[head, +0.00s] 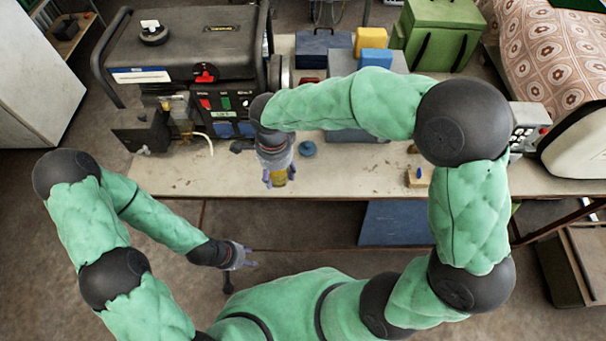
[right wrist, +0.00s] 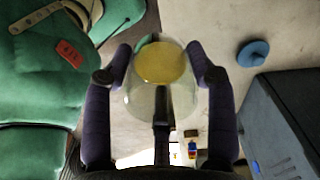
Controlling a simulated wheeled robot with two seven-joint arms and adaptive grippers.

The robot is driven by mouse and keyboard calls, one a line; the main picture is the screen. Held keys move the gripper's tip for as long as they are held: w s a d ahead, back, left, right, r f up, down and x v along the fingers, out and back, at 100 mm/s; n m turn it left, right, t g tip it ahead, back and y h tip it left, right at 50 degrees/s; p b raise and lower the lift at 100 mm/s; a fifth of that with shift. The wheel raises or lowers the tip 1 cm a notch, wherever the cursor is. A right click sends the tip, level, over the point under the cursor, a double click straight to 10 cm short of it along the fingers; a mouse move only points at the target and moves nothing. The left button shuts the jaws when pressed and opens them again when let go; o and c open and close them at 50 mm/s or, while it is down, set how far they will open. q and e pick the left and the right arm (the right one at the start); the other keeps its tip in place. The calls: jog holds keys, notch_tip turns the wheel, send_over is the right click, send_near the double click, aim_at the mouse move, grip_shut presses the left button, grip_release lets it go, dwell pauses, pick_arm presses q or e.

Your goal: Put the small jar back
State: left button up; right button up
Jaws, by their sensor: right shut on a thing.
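A small glass jar with yellow contents (head: 279,178) is held in my right gripper (head: 277,176), over the front part of the workbench (head: 235,178). In the right wrist view the clear jar (right wrist: 161,66) sits between the two purple fingers, which are closed on its sides. A round blue lid-like disc (head: 307,149) lies on the bench to the right of the jar; it also shows in the right wrist view (right wrist: 253,53). My left gripper (head: 247,257) is empty, below the bench's front edge, with its fingers apart.
A black generator (head: 185,60) stands at the bench's back left. A green box (head: 440,35), a yellow box (head: 369,40) and a blue box (head: 375,57) are at the back. The front left bench is clear.

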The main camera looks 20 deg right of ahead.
jog(key=b, duration=0.2)
send_over(301, 179)
jog(key=f, duration=0.6)
jog(key=shift+s+a+f, duration=0.1)
jog(key=shift+a+f, duration=0.15)
jog(key=shift+a, duration=0.15)
jog(key=f, duration=0.1)
jog(key=f+b, duration=0.1)
jog(key=f, duration=0.2)
jog(key=shift+d, duration=0.35)
jog(key=shift+f+b, duration=0.15)
jog(key=shift+b, duration=0.15)
jog(key=o, duration=1.3)
